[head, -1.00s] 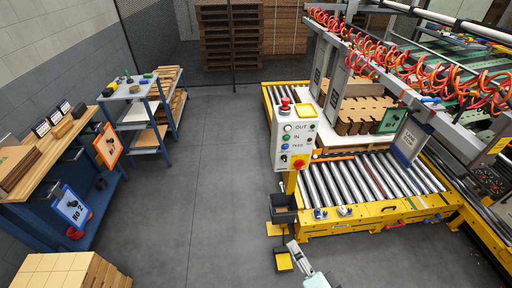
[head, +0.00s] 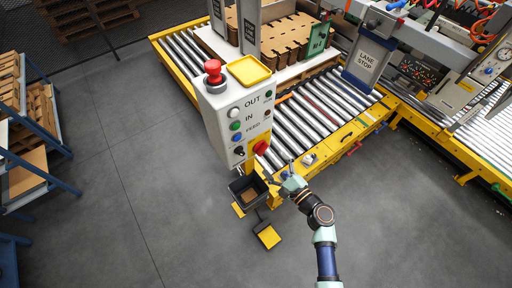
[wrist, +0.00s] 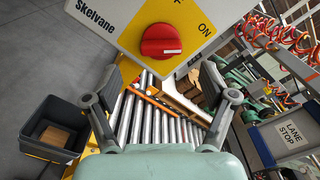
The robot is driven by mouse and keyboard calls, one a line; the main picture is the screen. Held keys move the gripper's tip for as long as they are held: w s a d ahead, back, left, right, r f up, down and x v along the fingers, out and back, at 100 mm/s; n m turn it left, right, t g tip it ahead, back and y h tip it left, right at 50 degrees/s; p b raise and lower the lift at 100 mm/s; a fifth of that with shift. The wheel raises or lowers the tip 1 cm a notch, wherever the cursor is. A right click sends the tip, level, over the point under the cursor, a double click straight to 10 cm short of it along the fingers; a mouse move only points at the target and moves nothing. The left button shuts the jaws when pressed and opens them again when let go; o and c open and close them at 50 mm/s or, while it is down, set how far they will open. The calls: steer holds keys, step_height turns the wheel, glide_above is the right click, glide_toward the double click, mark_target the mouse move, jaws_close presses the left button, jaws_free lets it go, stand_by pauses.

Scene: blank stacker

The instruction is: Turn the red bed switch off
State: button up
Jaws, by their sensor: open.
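The red bed switch is a red rotary knob (wrist: 161,40) on a yellow plate in the wrist view, with "ON" printed to its right and a cut-off label above. Its grip bar lies roughly level in the picture. In the head view the red switch (head: 261,147) sits low on the white control box (head: 222,118). My gripper (wrist: 160,78) is open and empty, its two fingers apart below the knob in the wrist view, not touching it. In the head view my gripper (head: 283,178) is just below and right of the switch.
A red mushroom button (head: 213,71) and a yellow tray (head: 250,71) top the box. Coloured buttons line its front. A dark bin (head: 247,190) hangs below. The roller conveyor (head: 305,120) lies behind. Grey floor at left is open.

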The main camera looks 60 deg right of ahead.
mark_target(264, 152)
steer(key=x, duration=0.7)
steer(key=shift+b, duration=0.35)
steer(key=c, duration=1.2)
steer(key=shift+o, duration=0.2)
